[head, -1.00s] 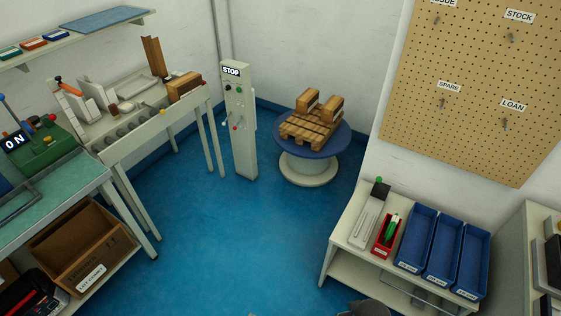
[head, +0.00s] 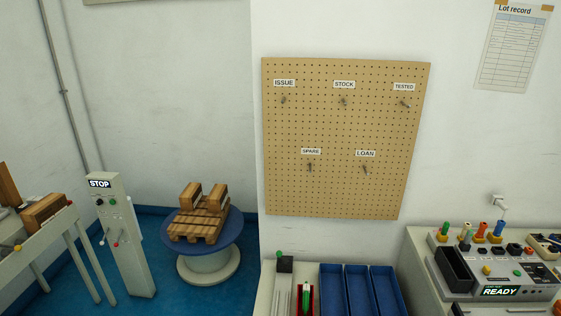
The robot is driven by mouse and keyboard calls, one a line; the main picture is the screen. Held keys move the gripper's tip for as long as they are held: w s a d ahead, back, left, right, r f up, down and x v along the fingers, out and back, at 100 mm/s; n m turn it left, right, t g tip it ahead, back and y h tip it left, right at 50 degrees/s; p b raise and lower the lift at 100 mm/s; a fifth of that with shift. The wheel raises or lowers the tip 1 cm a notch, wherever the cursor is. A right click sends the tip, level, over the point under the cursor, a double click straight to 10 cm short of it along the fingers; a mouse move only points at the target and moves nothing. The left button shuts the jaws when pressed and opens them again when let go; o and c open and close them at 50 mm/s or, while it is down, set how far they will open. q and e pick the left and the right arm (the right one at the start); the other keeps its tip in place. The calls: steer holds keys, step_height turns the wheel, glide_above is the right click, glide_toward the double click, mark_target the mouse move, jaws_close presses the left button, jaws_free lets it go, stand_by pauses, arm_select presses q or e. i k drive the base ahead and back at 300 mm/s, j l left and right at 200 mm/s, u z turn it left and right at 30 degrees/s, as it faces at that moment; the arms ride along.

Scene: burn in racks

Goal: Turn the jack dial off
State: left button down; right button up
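No dial marked as a jack dial can be made out. A grey bench unit (head: 415,250) at the lower right has several coloured plugs (head: 481,232) on top, a dark slot box (head: 455,268) and a lit READY sign (head: 500,291). Small knobs on its face are too small to read. Neither of my grippers is in view.
A blue-topped round stand (head: 229,240) holds a small wooden pallet (head: 199,230) with blocks. A pegboard (head: 340,190) with labelled hooks hangs on the wall. Blue bins (head: 333,285) stand on a low bench below. Some blue floor (head: 165,290) is clear between post and stand.

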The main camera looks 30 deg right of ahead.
mark_target(541, 270)
steer(key=z, duration=2.85)
steer(key=k+j+z, duration=0.1)
steer(key=j+z, duration=0.25)
steer(key=k+j+z, duration=0.1)
steer(key=z, duration=0.25)
steer(key=k+j+z, duration=0.15)
steer(key=j+z, duration=0.2)
